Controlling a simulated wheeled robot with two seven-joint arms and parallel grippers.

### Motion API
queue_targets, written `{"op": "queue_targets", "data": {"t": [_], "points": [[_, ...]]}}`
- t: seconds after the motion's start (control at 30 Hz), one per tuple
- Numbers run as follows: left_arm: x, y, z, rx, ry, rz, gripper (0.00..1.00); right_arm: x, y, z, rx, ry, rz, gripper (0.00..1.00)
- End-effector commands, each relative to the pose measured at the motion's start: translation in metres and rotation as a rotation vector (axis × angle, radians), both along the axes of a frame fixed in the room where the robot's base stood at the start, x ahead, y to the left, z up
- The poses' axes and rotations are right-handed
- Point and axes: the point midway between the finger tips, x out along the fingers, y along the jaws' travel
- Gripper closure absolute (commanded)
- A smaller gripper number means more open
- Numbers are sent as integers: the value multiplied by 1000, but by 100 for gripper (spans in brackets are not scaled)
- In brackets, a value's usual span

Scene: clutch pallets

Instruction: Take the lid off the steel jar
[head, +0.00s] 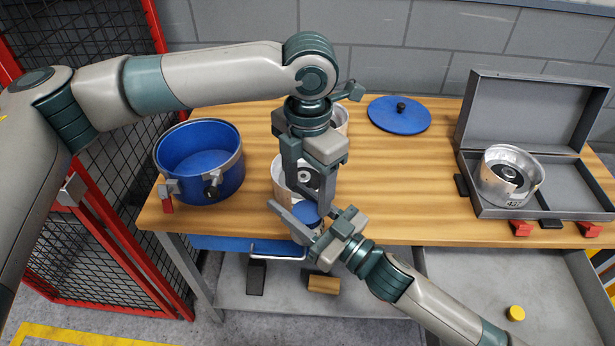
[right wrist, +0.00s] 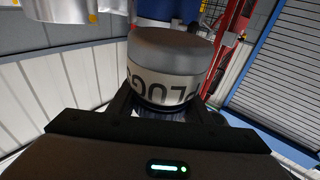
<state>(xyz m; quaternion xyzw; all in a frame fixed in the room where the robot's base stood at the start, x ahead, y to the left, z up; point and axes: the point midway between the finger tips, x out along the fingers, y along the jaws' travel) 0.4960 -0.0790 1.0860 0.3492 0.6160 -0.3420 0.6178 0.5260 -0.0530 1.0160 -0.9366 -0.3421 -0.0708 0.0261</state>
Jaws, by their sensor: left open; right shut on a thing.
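The steel jar shows in the right wrist view as a short cylinder (right wrist: 165,75) with a grey metal end and a pale band of dark letters. My left gripper (head: 308,196) points down, open, just above the lid. I cannot tell whether its fingertips touch it.
A blue pot (head: 199,190) stands at the table's left. A flat blue lid with a black knob (head: 398,117) lies at the back. An open grey case (head: 480,212) holds a metal drum (head: 508,176) at right. Another metal drum (head: 279,180) is partly hidden behind my left gripper. The middle-right tabletop is clear.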

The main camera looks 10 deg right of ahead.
Motion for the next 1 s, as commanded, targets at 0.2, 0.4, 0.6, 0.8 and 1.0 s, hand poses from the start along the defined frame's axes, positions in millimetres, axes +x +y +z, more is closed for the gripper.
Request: {"op": "queue_targets", "data": {"t": [0.2, 0.4, 0.6, 0.8, 1.0], "points": [[0, 0, -29, 0, 1, 0, 38, 0, 0, 0, 1, -1, 0, 100], [0, 0, -47, 0, 1, 0, 38, 0, 0, 1, 1, -1, 0, 100], [1, 0, -52, -1, -1, 0, 38, 0, 0, 0, 1, -1, 0, 100], [1, 0, -52, -1, -1, 0, 38, 0, 0, 0, 1, -1, 0, 100], [1, 0, -52, 0, 0, 0, 81, 0, 0, 0, 1, -1, 0, 100]]}}
